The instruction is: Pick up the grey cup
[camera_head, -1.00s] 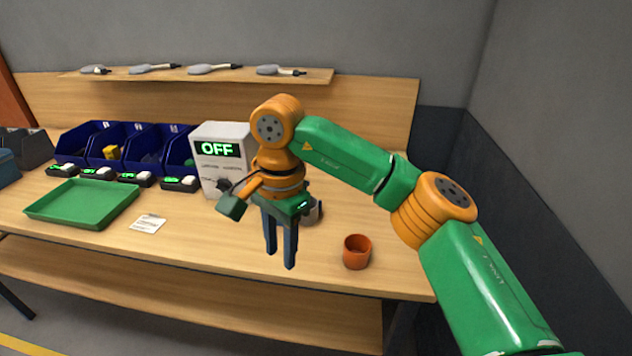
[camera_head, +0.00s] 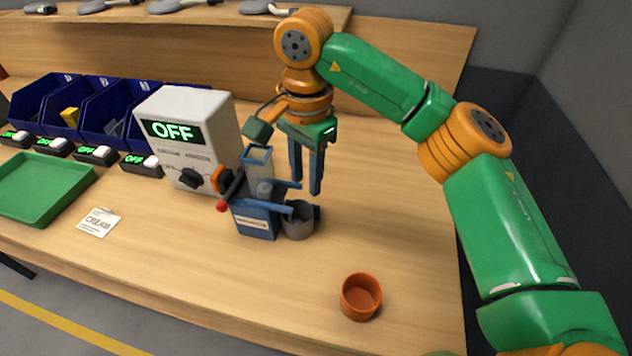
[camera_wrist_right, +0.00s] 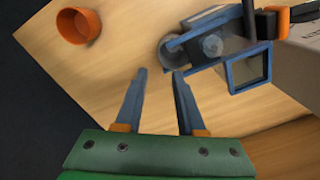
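The grey cup (camera_head: 299,222) stands on the table under the blue spout of a small blue device (camera_head: 257,218). In the right wrist view the grey cup (camera_wrist_right: 175,52) is just beyond the fingertips, partly hidden by the blue device. My right gripper (camera_head: 315,192) is open and empty, pointing down above and behind the cup, not touching it. It also shows in the right wrist view (camera_wrist_right: 158,72) with a gap between its fingers. My left gripper is not in view.
An orange cup (camera_head: 361,297) stands near the table's front edge. A white box reading OFF (camera_head: 188,135) is left of the device. A green tray (camera_head: 88,178), a card (camera_head: 98,223) and blue bins (camera_head: 95,118) are further left. The table's right side is clear.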

